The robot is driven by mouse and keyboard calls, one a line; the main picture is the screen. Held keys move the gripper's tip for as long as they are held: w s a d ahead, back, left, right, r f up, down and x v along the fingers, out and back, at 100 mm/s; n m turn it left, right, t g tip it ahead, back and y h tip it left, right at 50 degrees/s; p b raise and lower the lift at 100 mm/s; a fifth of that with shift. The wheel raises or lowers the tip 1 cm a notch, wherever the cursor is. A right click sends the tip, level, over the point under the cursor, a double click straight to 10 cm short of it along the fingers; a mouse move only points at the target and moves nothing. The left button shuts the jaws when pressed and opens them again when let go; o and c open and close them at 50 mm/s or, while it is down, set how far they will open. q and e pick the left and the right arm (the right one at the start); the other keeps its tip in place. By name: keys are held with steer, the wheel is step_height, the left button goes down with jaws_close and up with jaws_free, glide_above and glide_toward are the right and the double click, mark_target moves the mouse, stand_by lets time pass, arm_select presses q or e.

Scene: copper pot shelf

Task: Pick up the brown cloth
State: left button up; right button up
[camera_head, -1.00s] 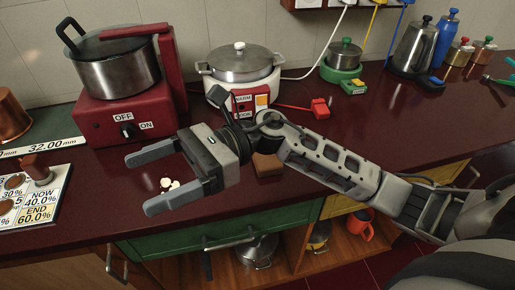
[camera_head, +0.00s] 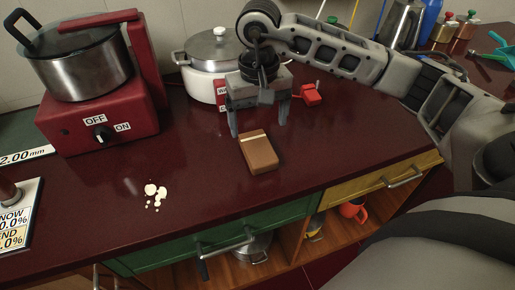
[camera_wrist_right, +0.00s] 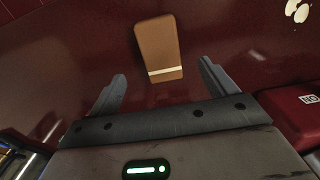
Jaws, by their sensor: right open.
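The brown cloth (camera_head: 260,154) is a folded block with a pale stripe near one end. It lies flat on the dark red counter, and it also shows in the right wrist view (camera_wrist_right: 158,45). My right gripper (camera_head: 259,132) is open and points down just behind the cloth in the head view. In the right wrist view its two fingers (camera_wrist_right: 163,84) are apart, with the cloth ahead of them and nothing between them. My left gripper is not in view.
White blobs (camera_head: 156,195) lie on the counter left of the cloth. A red cooker base (camera_head: 100,115) with a steel pot (camera_head: 80,70) stands at left. A white cooker (camera_head: 212,60) and a red object (camera_head: 311,95) are behind my gripper. The counter's front edge is near.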

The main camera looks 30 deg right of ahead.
mark_target(258, 146)
steer(key=shift+w+f+p, duration=0.2)
steer(key=shift+f+p, duration=0.55)
steer(key=shift+f, duration=3.15)
steer(key=c, duration=1.1)
